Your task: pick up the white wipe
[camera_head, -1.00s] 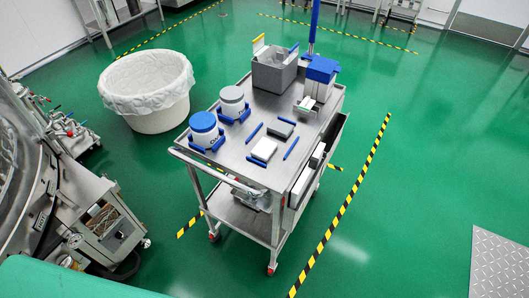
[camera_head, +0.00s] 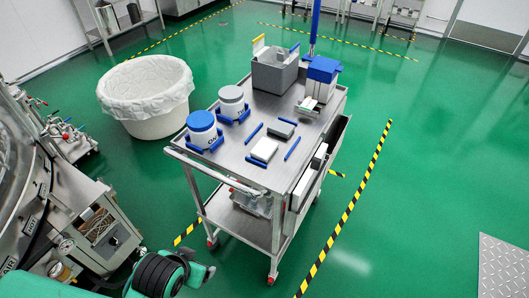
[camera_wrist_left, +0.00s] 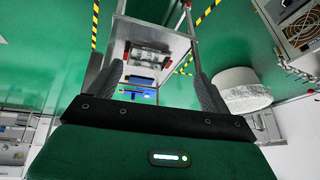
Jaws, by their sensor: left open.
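The white wipe (camera_head: 264,150) lies flat on the top of the steel cart (camera_head: 236,168), beside a dark grey pad (camera_head: 281,130), with blue bars around them. In the left wrist view my left gripper (camera_wrist_left: 153,88) is open, its two dark fingers apart with nothing between them. Part of the cart (camera_wrist_left: 122,55) shows beyond the fingers; I cannot make out the wipe there. In the head view only a green and black part of my arm shows at the bottom, well short of the cart. My right gripper is not in view.
A lined white bin (camera_head: 146,95) stands behind left.

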